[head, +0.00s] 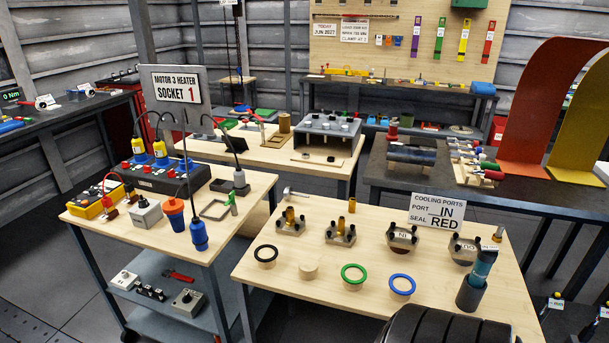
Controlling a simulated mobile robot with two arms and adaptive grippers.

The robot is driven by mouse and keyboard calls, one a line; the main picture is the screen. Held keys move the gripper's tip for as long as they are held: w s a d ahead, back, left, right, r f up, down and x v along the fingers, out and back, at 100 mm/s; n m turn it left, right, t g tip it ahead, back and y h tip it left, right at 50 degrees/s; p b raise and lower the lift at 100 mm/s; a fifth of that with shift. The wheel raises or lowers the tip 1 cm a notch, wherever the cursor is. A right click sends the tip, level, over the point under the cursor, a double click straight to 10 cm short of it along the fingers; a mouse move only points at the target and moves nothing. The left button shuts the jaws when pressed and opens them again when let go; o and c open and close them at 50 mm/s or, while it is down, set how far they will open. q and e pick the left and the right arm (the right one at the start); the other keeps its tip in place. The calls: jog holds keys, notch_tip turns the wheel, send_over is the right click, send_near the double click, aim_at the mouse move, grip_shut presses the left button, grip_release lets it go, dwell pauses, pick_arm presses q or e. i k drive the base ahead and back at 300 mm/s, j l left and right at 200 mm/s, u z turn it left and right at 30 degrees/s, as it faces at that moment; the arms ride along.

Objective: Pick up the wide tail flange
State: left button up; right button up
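Several grey metal flange-like parts stand in a row on the light wooden table at the front right. Two at the left of the row, a first part (290,226) and a second part (340,236), have brass-coloured pieces rising from or behind them. Two at the right, a third part (402,238) and a fourth part (464,250), have dark posts and small markings too small to read surely. I cannot tell which one is the wide tail flange. Neither of my grippers is in view.
In front of the row lie a black ring (266,253), a green ring (353,272) and a blue ring (402,284). A cooling ports sign (437,212) stands behind. A dark cup with a teal-handled tool (471,292) stands right. A dark ribbed shape covers the front edge.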

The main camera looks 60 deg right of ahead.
aim_at(287, 227)
jog(key=i+z, duration=0.2)
jog(key=z, duration=0.3)
jog(key=i+j+z, duration=0.15)
jog(key=z, duration=0.3)
jog(key=i+j+z, duration=0.2)
jog(key=z, duration=0.3)
jog(key=i+j+z, duration=0.2)
jog(key=z, duration=0.3)
